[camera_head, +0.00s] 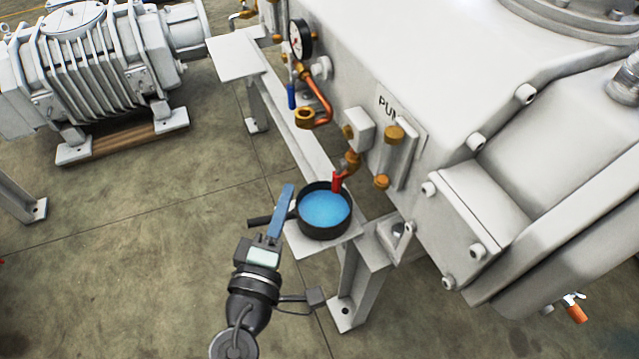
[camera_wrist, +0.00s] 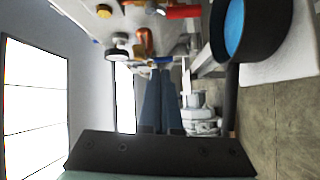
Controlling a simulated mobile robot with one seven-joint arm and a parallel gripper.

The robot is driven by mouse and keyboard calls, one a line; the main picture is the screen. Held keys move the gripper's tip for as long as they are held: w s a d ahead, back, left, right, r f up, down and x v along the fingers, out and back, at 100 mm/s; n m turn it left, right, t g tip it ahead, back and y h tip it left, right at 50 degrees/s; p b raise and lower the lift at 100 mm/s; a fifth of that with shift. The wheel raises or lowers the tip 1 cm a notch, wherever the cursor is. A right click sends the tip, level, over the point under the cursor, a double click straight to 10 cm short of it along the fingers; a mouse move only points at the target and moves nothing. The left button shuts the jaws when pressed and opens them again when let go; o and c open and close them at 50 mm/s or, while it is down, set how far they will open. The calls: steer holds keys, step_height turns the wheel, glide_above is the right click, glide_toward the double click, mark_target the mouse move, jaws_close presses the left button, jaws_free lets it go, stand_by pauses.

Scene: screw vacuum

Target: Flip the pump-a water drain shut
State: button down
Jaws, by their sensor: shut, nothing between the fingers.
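The pump-a water drain has a red handle (camera_head: 337,181) under a brass and copper fitting (camera_head: 351,163) on the pump's side. The red handle points down just above the pan's rear rim, and it shows at the top of the wrist view (camera_wrist: 183,12). A black pan (camera_head: 323,232) with blue water in it stands below the drain. My gripper (camera_head: 287,190) is shut and empty. Its blue fingers point up, left of the pan and apart from the red handle. The fingers also show in the wrist view (camera_wrist: 163,73).
The pan's black handle (camera_head: 266,221) sticks out left, close by my fingers. The white pump body (camera_head: 430,60) fills the right. A blue lever (camera_head: 291,96) and a gauge (camera_head: 300,38) are further up. A grey ribbed machine (camera_head: 90,65) stands back left.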

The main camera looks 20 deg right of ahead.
mark_target(338, 178)
steer(key=f, duration=0.1)
steer(key=s+f+n, duration=0.2)
steer(key=f, duration=0.1)
steer(key=shift+a, duration=0.25)
steer(key=shift+w, duration=0.1)
steer(key=b+x, duration=0.2)
steer(key=x, duration=0.7)
steer(key=shift+w+d, duration=0.25)
steer(key=shift+s+d, duration=0.95)
steer(key=shift+s, duration=0.2)
steer(key=shift+s+d, duration=0.25)
steer(key=shift+s, duration=0.15)
steer(key=shift+r+p, duration=0.2)
steer(key=shift+p, duration=0.35)
